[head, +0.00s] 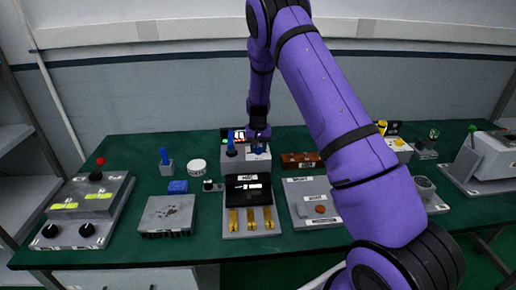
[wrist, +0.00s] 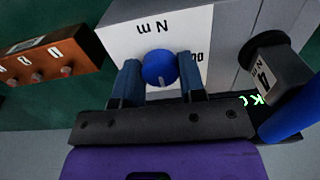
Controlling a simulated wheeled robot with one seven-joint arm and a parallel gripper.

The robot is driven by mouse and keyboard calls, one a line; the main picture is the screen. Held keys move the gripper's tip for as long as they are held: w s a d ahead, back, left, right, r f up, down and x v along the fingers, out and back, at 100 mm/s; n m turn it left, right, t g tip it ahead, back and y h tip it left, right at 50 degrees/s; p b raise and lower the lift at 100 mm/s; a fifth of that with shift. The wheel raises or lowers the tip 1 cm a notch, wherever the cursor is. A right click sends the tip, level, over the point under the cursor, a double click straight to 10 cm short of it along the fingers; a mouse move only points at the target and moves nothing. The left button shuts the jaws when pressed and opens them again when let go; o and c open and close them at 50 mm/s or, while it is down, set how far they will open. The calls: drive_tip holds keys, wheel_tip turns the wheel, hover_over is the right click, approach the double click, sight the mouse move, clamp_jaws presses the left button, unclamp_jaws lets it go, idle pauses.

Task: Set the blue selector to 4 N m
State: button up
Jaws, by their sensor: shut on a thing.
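The blue selector (wrist: 159,67) is a round knob on a white panel (wrist: 119,36) of a grey box. The panel reads "N m", upside down in the wrist view, with "00" partly visible at right. A pale mark shows on the knob's lower side. My gripper (wrist: 160,76) has one finger on each side of the knob and is shut on it. In the head view my gripper (head: 258,138) reaches down to this box at the back middle of the bench. The fingers and arm hide most of the dial scale, and I cannot read the setting.
A grey block with a black top and a "4" (wrist: 263,78) and a blue lever (wrist: 290,118) stand close on the right in the wrist view. An orange-brown box (wrist: 45,62) is at left. Several devices crowd the green bench (head: 120,150).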

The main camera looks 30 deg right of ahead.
sight(258, 148)
idle(0.3)
drive_tip(key=o, duration=0.9)
drive_tip(key=shift+r, duration=0.1)
wheel_tip(258, 148, up, 11)
drive_tip(key=shift+f, duration=0.15)
